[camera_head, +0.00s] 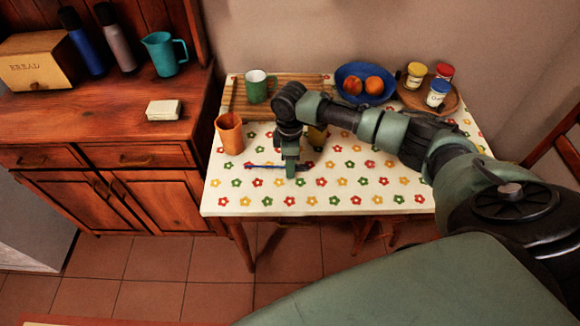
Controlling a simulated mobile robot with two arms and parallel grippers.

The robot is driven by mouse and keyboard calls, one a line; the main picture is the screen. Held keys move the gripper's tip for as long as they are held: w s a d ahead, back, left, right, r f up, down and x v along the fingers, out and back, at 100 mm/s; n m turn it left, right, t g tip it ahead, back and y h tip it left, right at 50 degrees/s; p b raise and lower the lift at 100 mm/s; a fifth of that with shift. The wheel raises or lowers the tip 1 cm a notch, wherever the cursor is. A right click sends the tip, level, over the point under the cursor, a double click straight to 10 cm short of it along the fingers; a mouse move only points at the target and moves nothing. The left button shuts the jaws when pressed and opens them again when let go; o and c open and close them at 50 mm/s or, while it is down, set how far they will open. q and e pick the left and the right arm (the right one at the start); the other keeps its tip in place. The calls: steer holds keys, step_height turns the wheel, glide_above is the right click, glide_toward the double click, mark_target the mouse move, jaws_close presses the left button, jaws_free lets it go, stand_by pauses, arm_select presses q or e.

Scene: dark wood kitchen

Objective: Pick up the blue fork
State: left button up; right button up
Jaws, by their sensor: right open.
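The blue fork (261,165) lies on the flower-patterned tablecloth, its thin blue length running left to right. My right gripper (291,173) points down over the right part of the fork and hides some of it. The fingers are small in view, and I cannot tell if they touch the fork. The right gripper is open. My left gripper is not in view.
The table's front is clear.

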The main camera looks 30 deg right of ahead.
steer(key=shift+f, duration=0.1)
jaws_close()
step_height(320, 180, up, 20)
steer(key=b, duration=0.1)
steer(key=s+a+m, duration=1.1)
steer(key=s, duration=0.4)
steer(key=shift+s+a+f+m, duration=0.3)
steer(key=shift+s+a, duration=0.05)
steer(key=shift+a, duration=0.05)
